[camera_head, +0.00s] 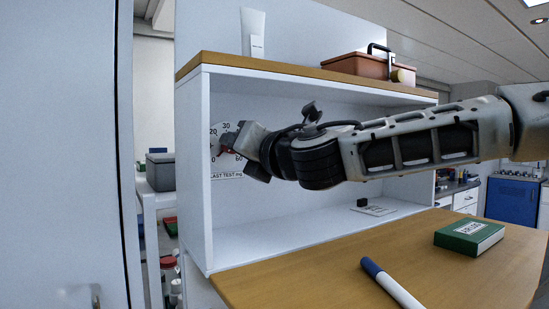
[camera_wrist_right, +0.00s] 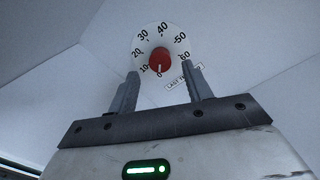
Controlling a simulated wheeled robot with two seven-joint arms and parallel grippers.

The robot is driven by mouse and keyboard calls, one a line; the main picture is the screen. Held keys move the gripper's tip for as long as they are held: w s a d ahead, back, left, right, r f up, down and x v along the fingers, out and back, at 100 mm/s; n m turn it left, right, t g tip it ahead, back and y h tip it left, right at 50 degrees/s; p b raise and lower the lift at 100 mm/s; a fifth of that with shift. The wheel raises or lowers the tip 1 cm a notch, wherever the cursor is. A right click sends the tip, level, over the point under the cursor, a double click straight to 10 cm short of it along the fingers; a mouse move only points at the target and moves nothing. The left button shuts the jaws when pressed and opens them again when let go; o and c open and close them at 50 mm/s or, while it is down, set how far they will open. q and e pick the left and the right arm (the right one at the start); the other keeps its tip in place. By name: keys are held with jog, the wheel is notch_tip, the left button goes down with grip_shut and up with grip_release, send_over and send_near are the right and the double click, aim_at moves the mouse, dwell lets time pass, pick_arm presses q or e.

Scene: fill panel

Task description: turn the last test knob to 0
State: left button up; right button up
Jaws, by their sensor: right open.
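The last test knob (camera_wrist_right: 160,60) is red and round, in the middle of a white dial (camera_wrist_right: 178,48) marked from 0 to 60. Its white mark points down toward the 0 in the right wrist view. The dial (camera_head: 216,141) also shows in the head view on the shelf's back wall, partly hidden by my right gripper (camera_head: 240,156). In the wrist view my right gripper (camera_wrist_right: 160,76) is open, with one fingertip on each side just below the knob. Nothing is between the fingers, and they look apart from the knob. My left gripper is not in view.
The dial is inside a white shelf unit with a wooden top (camera_head: 290,73). A brown toolbox (camera_head: 358,66) and a white tube (camera_head: 253,32) stand on top. A green box (camera_head: 468,235) and a marker (camera_head: 391,283) lie on the wooden table (camera_head: 300,285) in front.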

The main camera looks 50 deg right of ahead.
jog(key=b+v, duration=0.1)
jog(key=v, duration=1)
jog(key=shift+s, duration=0.3)
